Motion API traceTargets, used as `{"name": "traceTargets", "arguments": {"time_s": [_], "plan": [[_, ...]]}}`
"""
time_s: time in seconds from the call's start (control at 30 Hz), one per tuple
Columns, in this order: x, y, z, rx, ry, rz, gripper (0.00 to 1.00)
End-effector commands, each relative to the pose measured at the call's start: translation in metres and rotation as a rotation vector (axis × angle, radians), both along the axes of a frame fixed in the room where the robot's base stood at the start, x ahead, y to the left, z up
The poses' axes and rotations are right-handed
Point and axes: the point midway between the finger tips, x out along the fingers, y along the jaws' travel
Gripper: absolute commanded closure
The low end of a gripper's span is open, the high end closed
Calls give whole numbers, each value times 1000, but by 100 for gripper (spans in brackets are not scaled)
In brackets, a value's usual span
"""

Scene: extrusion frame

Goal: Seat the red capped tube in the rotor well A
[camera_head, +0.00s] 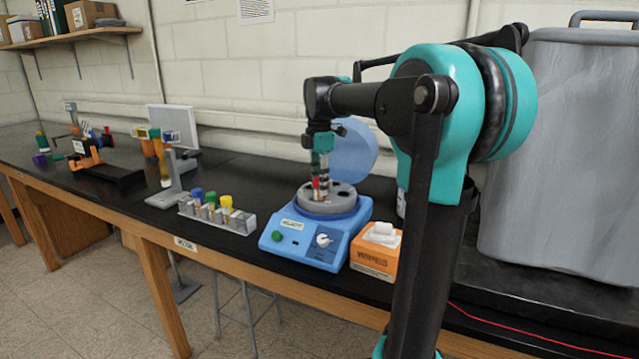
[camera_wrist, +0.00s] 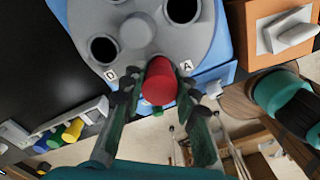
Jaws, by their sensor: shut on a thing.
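The red capped tube (camera_wrist: 159,80) is between my gripper's fingers (camera_wrist: 157,92), with its red cap facing the wrist camera. My gripper (camera_head: 320,176) is shut on it, over the grey rotor (camera_head: 326,203) of the blue centrifuge (camera_head: 308,246). In the wrist view the cap overlaps the rotor's near edge, between label D (camera_wrist: 110,74) and label A (camera_wrist: 187,65). The dark open wells (camera_wrist: 103,48) and (camera_wrist: 183,10) show on the rotor. The tube body is hidden below the cap, so I cannot tell whether its tip is inside a well.
The centrifuge's blue lid (camera_head: 352,148) stands open behind the rotor. An orange wipes box (camera_head: 374,257) is close on the right. A large grey container (camera_head: 560,150) is at the right.

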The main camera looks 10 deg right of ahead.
Motion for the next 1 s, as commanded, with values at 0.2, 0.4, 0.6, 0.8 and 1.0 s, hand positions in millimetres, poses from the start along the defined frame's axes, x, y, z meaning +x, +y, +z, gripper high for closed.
{"name": "traceTargets", "arguments": {"time_s": [0.2, 0.4, 0.6, 0.8, 1.0], "plan": [[0, 0, 0, 0, 0, 0, 50], [0, 0, 0, 0, 0, 0, 50], [0, 0, 9, 0, 0, 0, 50], [0, 0, 44, 0, 0, 0, 50], [0, 0, 85, 0, 0, 0, 50]]}}
